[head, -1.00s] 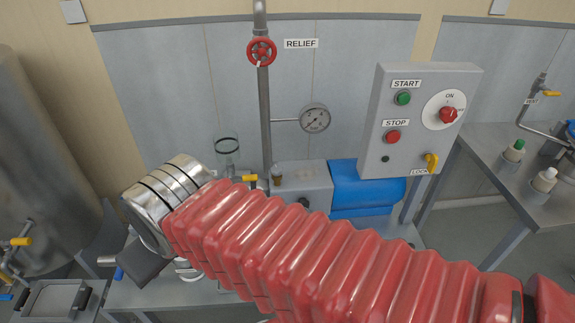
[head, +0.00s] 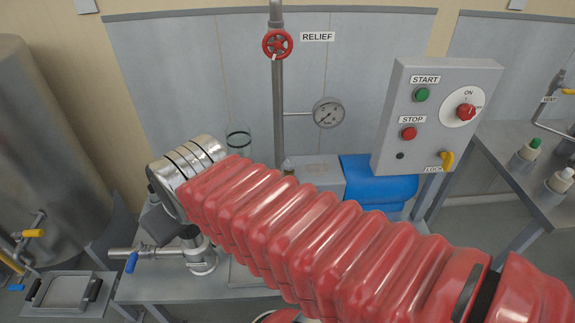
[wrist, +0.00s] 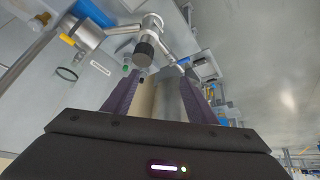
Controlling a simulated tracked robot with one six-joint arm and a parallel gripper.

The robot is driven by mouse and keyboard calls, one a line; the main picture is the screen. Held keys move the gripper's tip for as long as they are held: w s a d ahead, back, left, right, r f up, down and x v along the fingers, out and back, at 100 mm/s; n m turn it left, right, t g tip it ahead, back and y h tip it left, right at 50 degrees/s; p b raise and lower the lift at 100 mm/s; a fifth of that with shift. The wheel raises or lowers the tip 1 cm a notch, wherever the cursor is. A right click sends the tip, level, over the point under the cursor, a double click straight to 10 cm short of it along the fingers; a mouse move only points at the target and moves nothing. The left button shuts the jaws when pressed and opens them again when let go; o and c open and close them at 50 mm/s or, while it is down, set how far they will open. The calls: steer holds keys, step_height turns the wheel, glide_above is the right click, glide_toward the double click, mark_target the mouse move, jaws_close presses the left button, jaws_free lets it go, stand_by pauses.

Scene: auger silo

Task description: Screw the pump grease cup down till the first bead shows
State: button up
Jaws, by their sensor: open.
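My gripper (wrist: 162,88) shows in the wrist view with its two purple fingers apart and nothing between them. In the head view its dark body (head: 157,222) hangs at the end of my red-sleeved arm, above the left part of the bench. A metal fitting with a dark ribbed cap (wrist: 144,50) is beyond the fingers in the wrist view, apart from them. A small amber cup (head: 289,167) stands by the grey housing (head: 318,174) beside the blue motor (head: 378,186). I cannot tell which of these is the grease cup. No bead is visible. My arm hides part of the pump.
A vertical pipe carries the red relief wheel (head: 277,44) and a gauge (head: 328,112). The control box (head: 436,118) stands at right. A blue-handled valve (head: 131,262) projects at the bench's left, near a handled tray (head: 68,292). A glass cylinder (head: 239,142) stands behind my wrist.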

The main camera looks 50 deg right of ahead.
steer(key=w+d+f+t+h, duration=0.15)
steer(key=w+d+f, duration=0.25)
steer(key=d, duration=0.5)
steer(key=w+d+f+m+t+h, duration=0.1)
steer(key=w+d+f+h, duration=0.2)
steer(key=d, duration=0.6)
steer(key=w+d+f+t, duration=0.1)
steer(key=w+d+f, duration=0.35)
steer(key=d, duration=0.55)
steer(key=m+t+h, duration=0.3)
steer(key=m+t, duration=0.1)
steer(key=t, duration=0.2)
glide_toward(292, 168)
steer(key=shift+s+a+f, duration=0.1)
steer(key=shift+s+a, duration=0.1)
steer(key=shift+s, duration=0.5)
steer(key=x, duration=1.4)
steer(key=shift+a, duration=0.2)
